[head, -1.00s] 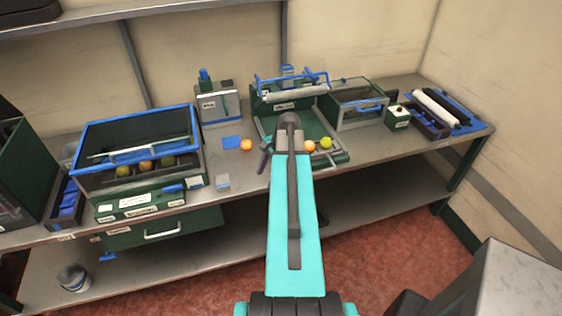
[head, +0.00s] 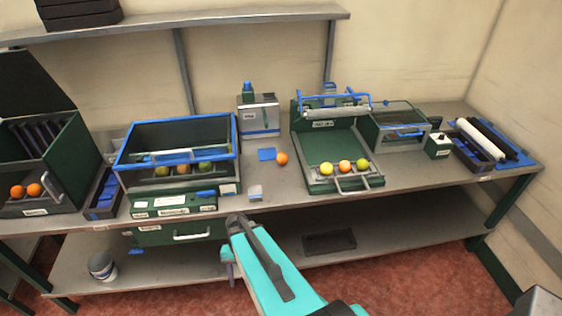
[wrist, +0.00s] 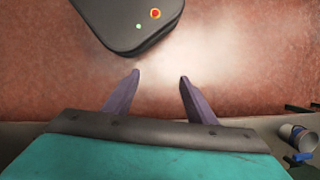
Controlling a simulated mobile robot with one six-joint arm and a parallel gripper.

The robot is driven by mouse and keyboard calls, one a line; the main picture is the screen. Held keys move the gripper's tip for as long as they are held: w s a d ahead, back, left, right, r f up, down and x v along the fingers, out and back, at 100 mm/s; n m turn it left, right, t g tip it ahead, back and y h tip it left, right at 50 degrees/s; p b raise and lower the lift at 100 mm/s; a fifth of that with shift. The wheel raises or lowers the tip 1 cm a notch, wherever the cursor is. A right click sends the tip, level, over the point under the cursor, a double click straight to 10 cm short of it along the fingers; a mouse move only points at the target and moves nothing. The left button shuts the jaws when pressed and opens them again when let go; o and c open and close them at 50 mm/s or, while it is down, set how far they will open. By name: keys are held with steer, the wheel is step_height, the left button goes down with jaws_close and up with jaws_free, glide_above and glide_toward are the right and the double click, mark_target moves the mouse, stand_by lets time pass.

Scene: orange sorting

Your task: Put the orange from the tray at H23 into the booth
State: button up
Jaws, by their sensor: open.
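A green tray (head: 320,184) with a wire handle stands on the bench right of the middle. It holds a yellow fruit (head: 326,169), an orange (head: 345,167) and a yellow-green fruit (head: 363,166) in a row. Labels are too small to read, so I cannot tell which place is H23. A blue-framed, clear-fronted box (head: 135,150), possibly the booth, stands at the left with several fruits inside. Another orange (head: 282,159) lies on the bench between them. My gripper (wrist: 159,78) is open and empty above the floor, in front of the bench.
A green bin (head: 70,160) with two oranges stands at the far left. A grey box (head: 259,117), a small white block (head: 256,192) and a lidded case (head: 400,127) are on the bench. A bucket (head: 102,266) and a dark flat tray (head: 329,242) sit on the lower shelf.

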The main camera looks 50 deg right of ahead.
steer(key=s+a+f+n+g+h+b, duration=0.1)
steer(key=s+a+f+n+b, duration=0.3)
steer(key=f, duration=0.6)
steer(key=s+a+f+n+g+h+b, duration=0.1)
steer(key=s+a+f+n+g+b, duration=0.1)
steer(key=s+a+f+n+b, duration=0.3)
steer(key=s+a+f+b, duration=0.3)
steer(key=s+f, duration=0.2)
steer(key=shift+s+a+h+b, duration=0.2)
steer(key=shift+a+h+b, duration=0.1)
steer(key=c, duration=0.5)
steer(key=shift+a, duration=0.15)
